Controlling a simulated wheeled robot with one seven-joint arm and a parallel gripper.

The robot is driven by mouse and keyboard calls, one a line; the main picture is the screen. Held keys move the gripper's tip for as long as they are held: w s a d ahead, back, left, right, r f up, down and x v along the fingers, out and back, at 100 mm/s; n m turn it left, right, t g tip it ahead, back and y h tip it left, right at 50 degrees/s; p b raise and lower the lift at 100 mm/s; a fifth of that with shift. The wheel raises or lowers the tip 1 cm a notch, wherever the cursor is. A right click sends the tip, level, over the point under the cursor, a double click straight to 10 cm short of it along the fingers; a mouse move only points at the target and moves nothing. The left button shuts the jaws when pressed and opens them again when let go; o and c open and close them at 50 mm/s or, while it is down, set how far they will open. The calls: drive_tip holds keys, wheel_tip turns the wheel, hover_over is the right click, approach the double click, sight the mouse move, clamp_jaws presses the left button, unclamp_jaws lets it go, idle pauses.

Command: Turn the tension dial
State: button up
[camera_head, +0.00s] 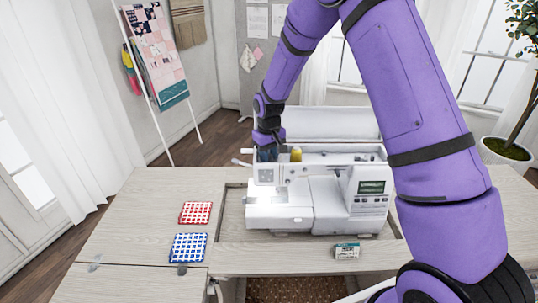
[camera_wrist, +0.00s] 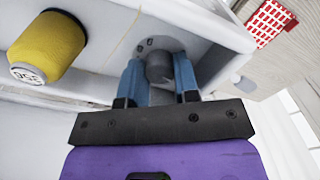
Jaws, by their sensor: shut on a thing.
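A white sewing machine (camera_head: 318,200) sits in the opening of the wooden cabinet. The tension dial (camera_wrist: 159,67) is a dark grey round knob on the machine's top, seen in the wrist view. My gripper (camera_wrist: 160,75) points down at it, with one blue finger on each side, shut on the dial. In the head view my gripper (camera_head: 267,152) is at the left end of the machine's top, and the dial is hidden there.
A yellow thread spool (camera_head: 296,154) stands beside my gripper. Red (camera_head: 196,212) and blue (camera_head: 188,247) checked fabric squares lie on the cabinet top at left. A small labelled box (camera_head: 347,251) lies in front of the machine. The raised lid (camera_head: 330,122) stands behind.

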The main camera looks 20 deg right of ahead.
drive_tip(key=m, duration=1.2)
idle(0.5)
drive_tip(key=o, duration=0.7)
drive_tip(key=shift+c, duration=0.2)
